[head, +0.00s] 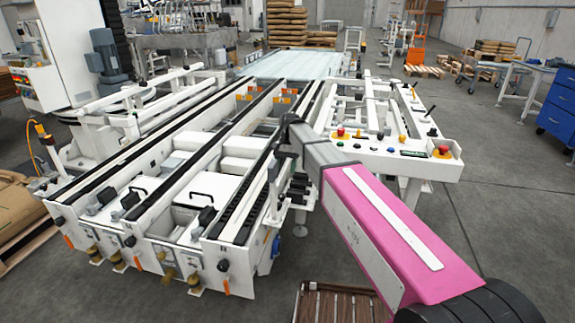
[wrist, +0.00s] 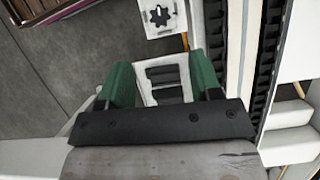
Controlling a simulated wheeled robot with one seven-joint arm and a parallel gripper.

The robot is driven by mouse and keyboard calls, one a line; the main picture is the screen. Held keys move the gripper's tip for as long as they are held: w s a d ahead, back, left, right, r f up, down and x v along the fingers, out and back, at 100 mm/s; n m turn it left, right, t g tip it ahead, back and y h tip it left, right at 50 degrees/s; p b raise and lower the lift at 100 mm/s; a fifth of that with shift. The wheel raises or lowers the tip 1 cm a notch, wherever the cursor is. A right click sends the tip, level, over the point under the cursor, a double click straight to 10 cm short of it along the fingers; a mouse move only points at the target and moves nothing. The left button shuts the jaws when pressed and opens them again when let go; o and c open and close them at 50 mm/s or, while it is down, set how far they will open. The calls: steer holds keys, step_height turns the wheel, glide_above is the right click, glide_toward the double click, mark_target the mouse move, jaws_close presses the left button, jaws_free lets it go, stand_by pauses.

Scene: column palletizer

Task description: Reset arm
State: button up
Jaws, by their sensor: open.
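My gripper (wrist: 161,77) shows in the wrist view with two green fingers spread apart on a dark bar. No held object shows between them. A white machine part with dark slots (wrist: 165,84) lies in view beyond the gap; I cannot tell how far below it is. In the head view my pink arm reaches from the lower right to the front right side of the white conveyor frame (head: 225,225). Its grey and black end bends down there, and the gripper itself is not clearly visible in that view.
Black chain tracks (wrist: 261,60) run close to the right of my gripper. A white plate with a black gear-shaped mark (wrist: 158,17) lies ahead. A control panel with red buttons (head: 390,147) stands right of the arm's end. A brown slatted pallet (head: 335,305) lies below the arm. Floor right is open.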

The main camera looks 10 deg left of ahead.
steer(key=s+d+f+t, duration=0.1)
steer(key=s+d+f, duration=0.4)
steer(key=d, duration=0.7)
steer(key=s+d+f+n+t, duration=0.1)
steer(key=s+d+f, duration=0.4)
steer(key=d, duration=0.7)
steer(key=s+d+f+t, duration=0.2)
steer(key=s+d+f, duration=0.3)
steer(key=d, duration=0.6)
steer(key=shift+s+d+h, duration=0.3)
steer(key=shift+s+d, duration=0.05)
steer(key=shift+d, duration=0.05)
